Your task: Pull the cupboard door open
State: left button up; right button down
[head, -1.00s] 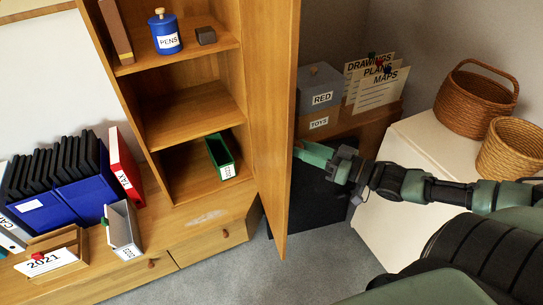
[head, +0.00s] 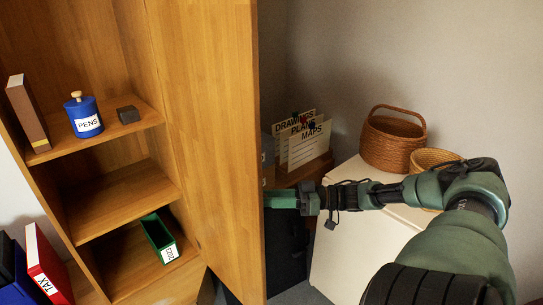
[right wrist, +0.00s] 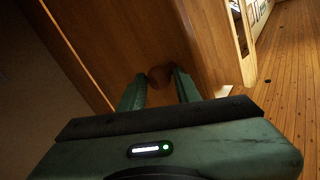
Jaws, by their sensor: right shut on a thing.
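The tall wooden cupboard door (head: 228,130) stands open, seen from its inner side in the head view, with shelves visible to its left. My right gripper (head: 272,200) reaches the door's far side from the right, its fingertips partly hidden by the door edge. In the right wrist view the two green fingers are shut on a round wooden knob (right wrist: 160,76) on the door's outer face (right wrist: 125,45). The knob is hidden in the head view. My left gripper is not in view.
The shelves hold a blue pens jar (head: 84,115), a dark block (head: 128,115), a brown book (head: 28,112) and a green bin (head: 160,237). A white cabinet (head: 345,250) with a wicker basket (head: 393,140) stands right of the door, close to my right arm.

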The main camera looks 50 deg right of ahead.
jog(key=shift+w+d+r+t, duration=0.3)
jog(key=shift+w+d+r, duration=0.1)
jog(key=shift+w+r, duration=0.15)
jog(key=c, duration=1.4)
grip_release()
jog(key=o, duration=0.3)
jog(key=shift+w+f, duration=0.15)
jog(key=shift+w, duration=0.05)
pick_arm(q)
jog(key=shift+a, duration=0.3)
pick_arm(e)
jog(key=shift+o, duration=0.2)
jog(key=shift+w+a, duration=0.1)
jog(key=shift+f, duration=0.1)
